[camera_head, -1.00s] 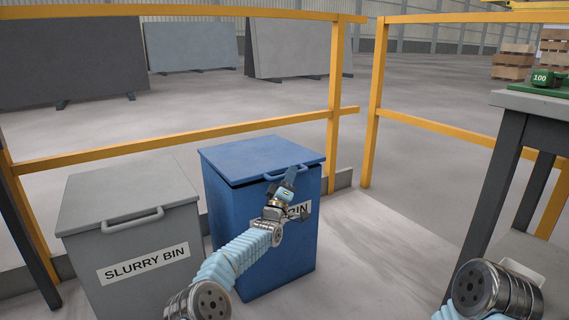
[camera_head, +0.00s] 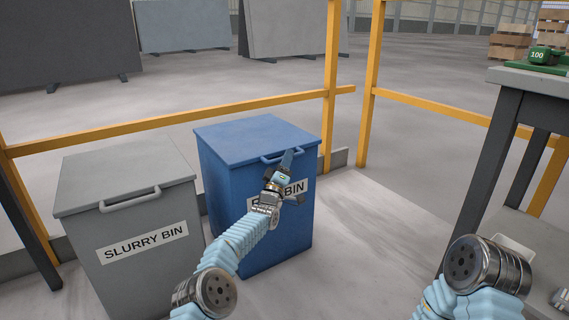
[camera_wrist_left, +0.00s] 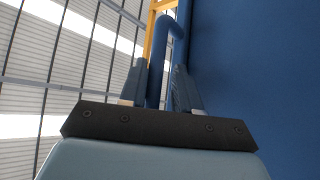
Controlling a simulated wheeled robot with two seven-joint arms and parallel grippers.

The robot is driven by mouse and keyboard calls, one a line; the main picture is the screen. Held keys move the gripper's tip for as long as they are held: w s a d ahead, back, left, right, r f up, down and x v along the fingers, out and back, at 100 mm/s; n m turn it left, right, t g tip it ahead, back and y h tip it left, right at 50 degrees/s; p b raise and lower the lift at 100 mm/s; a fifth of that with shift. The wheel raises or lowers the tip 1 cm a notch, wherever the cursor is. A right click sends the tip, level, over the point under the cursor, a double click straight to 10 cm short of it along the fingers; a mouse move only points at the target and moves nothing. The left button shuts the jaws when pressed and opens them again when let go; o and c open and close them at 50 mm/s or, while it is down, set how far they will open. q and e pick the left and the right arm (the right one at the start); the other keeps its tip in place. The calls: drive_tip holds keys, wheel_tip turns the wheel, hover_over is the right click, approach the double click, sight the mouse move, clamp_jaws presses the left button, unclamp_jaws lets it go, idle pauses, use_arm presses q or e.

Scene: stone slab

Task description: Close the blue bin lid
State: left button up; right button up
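The blue bin (camera_head: 228,205) stands right of the grey bin, its label partly hidden by my gripper. Its blue lid (camera_head: 250,138) lies across the top, looking flat, with little or no gap visible along the front edge. The lid handle (camera_head: 268,160) is on the front edge. My left gripper (camera_head: 287,160) is at this handle, in front of the bin. My right gripper is out of view; only part of that arm shows at lower right.
A grey slurry bin (camera_head: 130,215) with its lid down stands close on the left. A yellow railing (camera_head: 170,122) runs behind the bins. A workbench (camera_head: 530,80) with a green weight (camera_head: 541,55) stands at right. The floor (camera_head: 370,230) between is clear.

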use_arm(q)
drive_tip(key=shift+a+f, duration=0.1)
drive_tip(key=shift+f, duration=0.15)
drive_tip(key=p+v, duration=0.2)
drive_tip(key=v, duration=1.1)
drive_tip(key=shift+s, duration=0.35)
drive_tip(key=shift+r, duration=0.1)
